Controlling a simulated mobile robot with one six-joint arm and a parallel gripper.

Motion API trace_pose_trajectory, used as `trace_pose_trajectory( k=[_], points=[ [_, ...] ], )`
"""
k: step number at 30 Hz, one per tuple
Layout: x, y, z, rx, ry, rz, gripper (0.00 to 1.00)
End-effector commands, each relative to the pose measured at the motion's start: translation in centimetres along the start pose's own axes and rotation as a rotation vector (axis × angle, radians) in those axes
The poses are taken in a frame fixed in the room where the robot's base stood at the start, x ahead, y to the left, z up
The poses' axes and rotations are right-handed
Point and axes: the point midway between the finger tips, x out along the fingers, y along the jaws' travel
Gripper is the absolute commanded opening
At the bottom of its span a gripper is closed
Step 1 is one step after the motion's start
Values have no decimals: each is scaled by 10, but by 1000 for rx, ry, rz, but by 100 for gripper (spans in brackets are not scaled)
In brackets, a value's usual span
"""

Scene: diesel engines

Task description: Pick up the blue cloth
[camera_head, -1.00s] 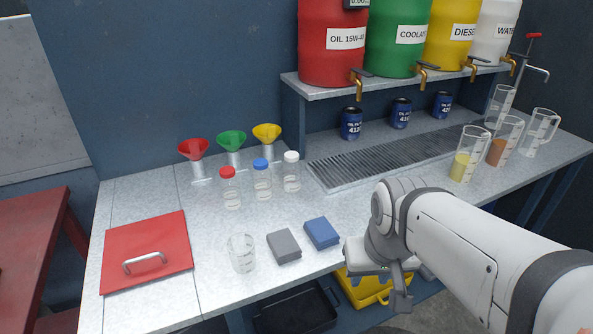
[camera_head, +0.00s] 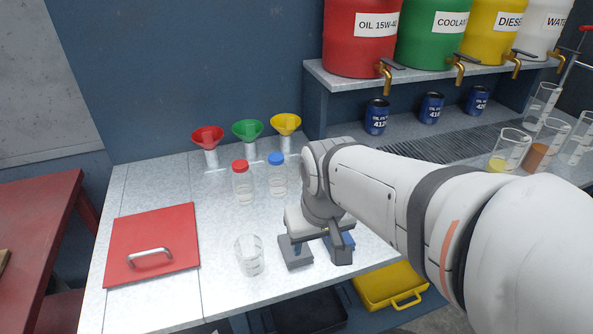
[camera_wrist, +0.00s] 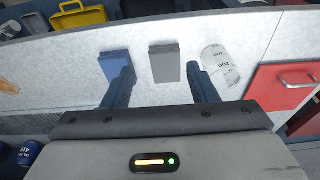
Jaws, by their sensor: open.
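The blue cloth (camera_wrist: 115,64) is a folded block on the pale bench; in the head view a small part of it (camera_head: 349,241) shows behind my gripper. A similar grey cloth (camera_wrist: 164,64) lies beside it, and it also shows in the head view (camera_head: 294,256). My gripper (camera_wrist: 160,86) is open and empty above the bench. In the wrist view its left finger overlaps the near end of the blue cloth, and the grey cloth appears between the fingers. In the head view my gripper (camera_head: 319,250) hides most of the blue cloth.
A clear beaker (camera_head: 249,256) stands left of the grey cloth. A red lid with a handle (camera_head: 153,245) lies further left. Capped bottles (camera_head: 243,184) and funnels (camera_head: 247,131) stand behind. A yellow bin (camera_head: 390,286) is below the bench edge.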

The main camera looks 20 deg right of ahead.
Motion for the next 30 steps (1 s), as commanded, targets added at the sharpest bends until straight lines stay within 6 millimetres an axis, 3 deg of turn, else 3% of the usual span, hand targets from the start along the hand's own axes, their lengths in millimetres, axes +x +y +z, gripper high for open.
trace_pose_trajectory(
  k=[2, 4, 11, 15, 21, 30],
  points=[
    [7, -3, -16, 5, -29, 6, 59],
    [15, 9, -33, 2, -58, 10, 65],
    [54, 64, -82, -12, -151, 6, 84],
    [75, 91, -98, -18, -188, -4, 85],
    [92, 106, -104, -25, -206, -11, 85],
    [124, 105, -93, -27, -210, -13, 85]
  ],
)
